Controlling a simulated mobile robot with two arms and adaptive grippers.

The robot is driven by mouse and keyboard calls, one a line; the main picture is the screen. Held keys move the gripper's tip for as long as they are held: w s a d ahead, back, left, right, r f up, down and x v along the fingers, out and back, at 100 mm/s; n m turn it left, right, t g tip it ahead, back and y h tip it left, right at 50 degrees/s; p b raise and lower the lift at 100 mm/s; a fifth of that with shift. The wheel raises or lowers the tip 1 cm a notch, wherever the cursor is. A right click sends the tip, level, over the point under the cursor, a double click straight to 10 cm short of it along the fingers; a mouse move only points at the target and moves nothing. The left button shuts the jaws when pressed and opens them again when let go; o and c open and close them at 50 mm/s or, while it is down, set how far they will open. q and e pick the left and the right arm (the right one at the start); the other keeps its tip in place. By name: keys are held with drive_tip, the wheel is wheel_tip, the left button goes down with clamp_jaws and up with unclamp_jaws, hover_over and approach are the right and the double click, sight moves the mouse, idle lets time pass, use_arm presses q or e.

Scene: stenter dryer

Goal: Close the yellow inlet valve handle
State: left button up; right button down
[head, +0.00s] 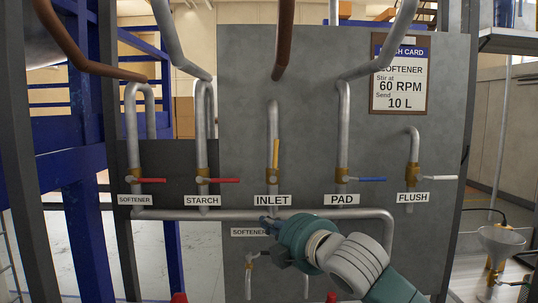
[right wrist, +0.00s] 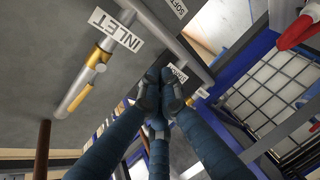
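The yellow inlet valve handle (head: 276,153) points straight up along its grey pipe, above the INLET label (head: 272,200). In the right wrist view the handle (right wrist: 80,97) lies along the pipe at upper left, beside the INLET label (right wrist: 117,30). My right gripper (head: 270,226) is below the INLET label in the head view, apart from the handle. In the right wrist view its fingertips (right wrist: 160,88) are drawn together with nothing seen between them. My left gripper is not in view.
Red starch handle (head: 222,180) and blue pad handle (head: 371,180) stick out sideways on either side. A horizontal grey pipe (head: 180,214) runs below the labels. A white flush handle (head: 440,177) and a batch card (head: 401,75) are farther right.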

sight(275, 160)
wheel_tip(275, 160, up, 14)
drive_tip(key=w+n+t+y, duration=0.1)
drive_tip(key=n+t, duration=0.1)
drive_tip(key=n, duration=0.1)
drive_tip(key=d+r+p+x, duration=0.1)
drive_tip(key=p+x, duration=0.4)
drive_tip(key=x, duration=0.5)
drive_tip(key=d, duration=0.1)
drive_tip(key=d+p, duration=0.1)
drive_tip(key=d, duration=0.1)
drive_tip(key=shift+s+d+f, duration=0.3)
drive_tip(key=shift+f, duration=0.1)
drive_tip(key=shift+d+m+b, duration=0.3)
drive_tip(key=shift+d+m, duration=0.05)
drive_tip(key=shift+m, duration=0.05)
drive_tip(key=shift+d, duration=0.1)
